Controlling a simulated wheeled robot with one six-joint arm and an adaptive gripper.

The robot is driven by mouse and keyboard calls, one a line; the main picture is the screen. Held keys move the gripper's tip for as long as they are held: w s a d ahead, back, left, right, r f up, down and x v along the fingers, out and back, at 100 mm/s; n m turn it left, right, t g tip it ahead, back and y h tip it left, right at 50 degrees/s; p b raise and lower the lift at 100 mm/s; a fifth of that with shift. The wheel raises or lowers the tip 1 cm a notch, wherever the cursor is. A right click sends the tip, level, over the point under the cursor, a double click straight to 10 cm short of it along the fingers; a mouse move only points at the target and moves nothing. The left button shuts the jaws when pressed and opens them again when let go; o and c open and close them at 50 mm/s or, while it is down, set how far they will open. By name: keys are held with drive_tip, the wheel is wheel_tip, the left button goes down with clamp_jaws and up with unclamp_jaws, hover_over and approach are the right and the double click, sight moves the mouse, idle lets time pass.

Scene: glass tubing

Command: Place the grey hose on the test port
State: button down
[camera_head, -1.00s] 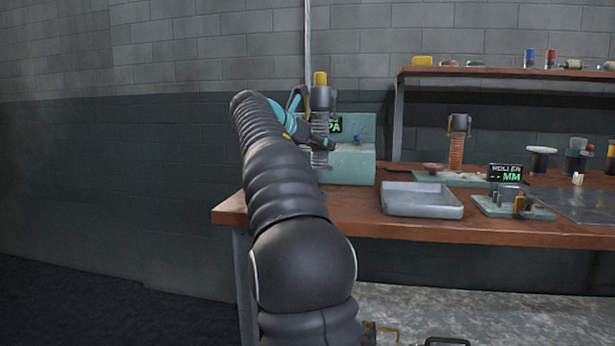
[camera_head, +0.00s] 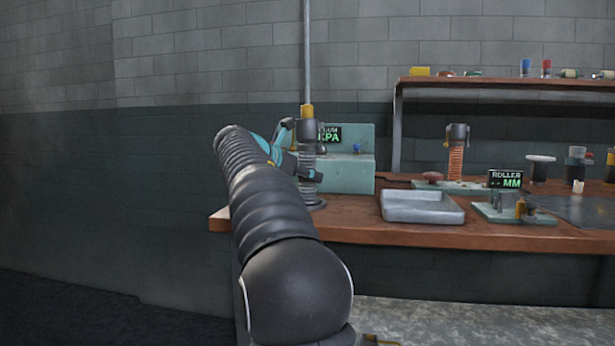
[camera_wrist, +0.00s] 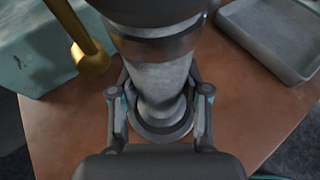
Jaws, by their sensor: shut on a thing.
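The grey hose (camera_head: 307,158) stands upright in front of the teal pressure box, with a dark collar at its top and a yellow piece above. My gripper (camera_head: 300,168) is shut on it from the left. In the wrist view the fingers of my gripper (camera_wrist: 160,98) are on either side of the pale grey hose (camera_wrist: 160,80). A dark round base, which looks like the test port (camera_wrist: 163,128), is directly under the hose's lower end. It also shows in the head view (camera_head: 315,204). I cannot tell whether the hose is fully seated on it.
The teal box (camera_head: 346,175) with a KPA display stands close behind. A grey tray (camera_head: 422,220) lies to the right, then a roller gauge (camera_head: 515,212) and an orange hose (camera_head: 456,160) on a stand. A brass rod (camera_wrist: 88,50) is close left in the wrist view.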

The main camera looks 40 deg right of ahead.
drive_tip(key=c, duration=0.5)
unclamp_jaws()
drive_tip(key=shift+f, duration=0.1)
drive_tip(key=shift+c, duration=0.2)
drive_tip(key=shift+a+r, duration=0.15)
drive_tip(key=shift+r, duration=0.1)
drive_tip(key=p+v, duration=0.1)
drive_tip(key=v, duration=1)
drive_tip(key=shift+a+p, duration=0.3)
drive_tip(key=shift+p, duration=0.05)
drive_tip(key=s+a+f+m+t+y, duration=0.2)
drive_tip(key=s+a+f+m+y, duration=0.4)
drive_tip(key=s+a+f+m, duration=0.3)
drive_tip(key=s+a+f+m+t+y, duration=0.2)
drive_tip(key=s+a+f+m+y, duration=0.5)
drive_tip(key=s+a+f, duration=0.9)
drive_tip(key=shift+s+a+f+m, duration=0.15)
drive_tip(key=shift+s+f+m, duration=1.7)
drive_tip(key=shift+f, duration=2.05)
